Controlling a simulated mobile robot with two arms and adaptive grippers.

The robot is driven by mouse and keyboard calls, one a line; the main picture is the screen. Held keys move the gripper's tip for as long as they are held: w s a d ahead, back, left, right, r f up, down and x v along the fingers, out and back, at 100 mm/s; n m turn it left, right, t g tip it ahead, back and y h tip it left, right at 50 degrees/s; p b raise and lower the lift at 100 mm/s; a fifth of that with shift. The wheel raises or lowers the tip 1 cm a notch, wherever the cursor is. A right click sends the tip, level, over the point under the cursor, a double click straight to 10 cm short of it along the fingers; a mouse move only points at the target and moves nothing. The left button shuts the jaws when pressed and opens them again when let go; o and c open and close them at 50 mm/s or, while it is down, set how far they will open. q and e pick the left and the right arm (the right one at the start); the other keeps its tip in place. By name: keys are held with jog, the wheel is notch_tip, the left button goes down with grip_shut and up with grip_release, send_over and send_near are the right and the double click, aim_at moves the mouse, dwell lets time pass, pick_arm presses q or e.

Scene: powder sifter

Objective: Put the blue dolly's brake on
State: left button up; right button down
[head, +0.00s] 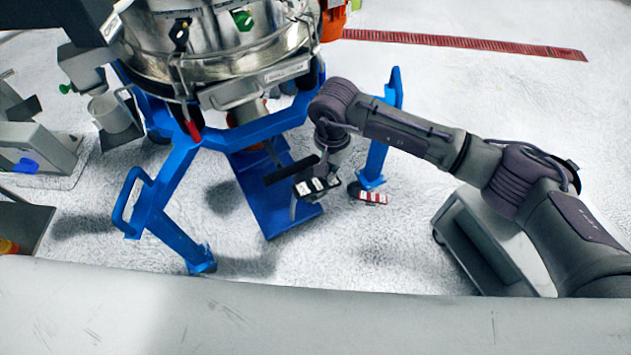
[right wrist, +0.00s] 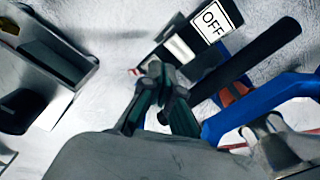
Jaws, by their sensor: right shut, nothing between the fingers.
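The blue dolly (head: 172,178) stands on the floor under a round metal vessel in the head view. At its lower right are two small labelled pedals, one by a black bar (head: 292,168) and one by the right blue leg (head: 370,197). My right gripper (head: 322,172) points down beside the bar and the nearer pedal (head: 317,186). In the right wrist view my right gripper (right wrist: 160,72) is shut and empty, its tips near a black pedal marked OFF (right wrist: 212,22). I cannot tell whether they touch it. My left gripper is out of view.
The metal vessel (head: 215,50) sits above the dolly. A grey box-like unit (head: 485,245) stands at the right under my arm. Grey equipment (head: 40,150) stands at the left. A red grating (head: 460,42) crosses the floor at the back.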

notch_tip(320, 180, up, 6)
jog(key=p, duration=0.2)
jog(key=shift+r, duration=0.2)
dwell(0.6)
